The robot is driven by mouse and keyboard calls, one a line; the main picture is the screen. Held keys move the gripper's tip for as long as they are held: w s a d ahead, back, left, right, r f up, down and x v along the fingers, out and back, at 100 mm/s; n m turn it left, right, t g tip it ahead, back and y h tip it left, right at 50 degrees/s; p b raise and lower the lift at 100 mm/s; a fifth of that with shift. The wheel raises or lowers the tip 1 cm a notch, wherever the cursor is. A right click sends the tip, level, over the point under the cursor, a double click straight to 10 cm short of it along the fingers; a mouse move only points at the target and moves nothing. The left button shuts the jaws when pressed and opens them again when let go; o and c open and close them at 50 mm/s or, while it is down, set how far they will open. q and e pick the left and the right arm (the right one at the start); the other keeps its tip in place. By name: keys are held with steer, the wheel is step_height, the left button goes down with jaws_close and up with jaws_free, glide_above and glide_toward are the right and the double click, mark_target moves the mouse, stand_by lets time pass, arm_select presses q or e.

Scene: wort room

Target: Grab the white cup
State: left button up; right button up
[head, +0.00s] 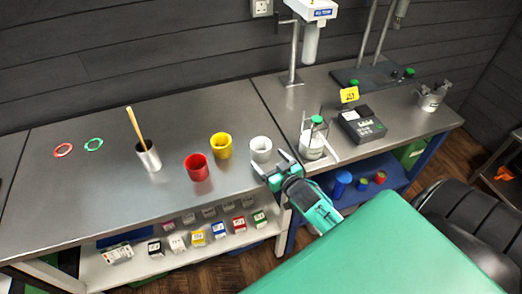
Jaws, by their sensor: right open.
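The white cup (261,147) stands upright on the grey metal bench (110,195), right of the yellow cup. My right gripper (270,163) is open at the bench's front edge, just in front of the white cup. Its fingers point toward the cup, and its near side overlaps the cup's lower edge in the picture. I cannot tell whether a finger touches the cup. My left gripper does not show.
A yellow cup (221,146) and a red cup (197,168) stand left of the white cup. A metal holder (148,156) with a wooden stick is farther left. A glass vessel (313,143) stands to the right, near a black device (361,125).

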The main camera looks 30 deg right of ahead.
mark_target(257, 146)
steer(key=w+p, duration=0.2)
steer(key=w, duration=0.3)
steer(key=shift+f, duration=0.1)
steer(key=shift+w+f, duration=0.15)
steer(key=shift+w, duration=0.2)
steer(key=c, duration=1.1)
steer(key=shift+r, duration=0.2)
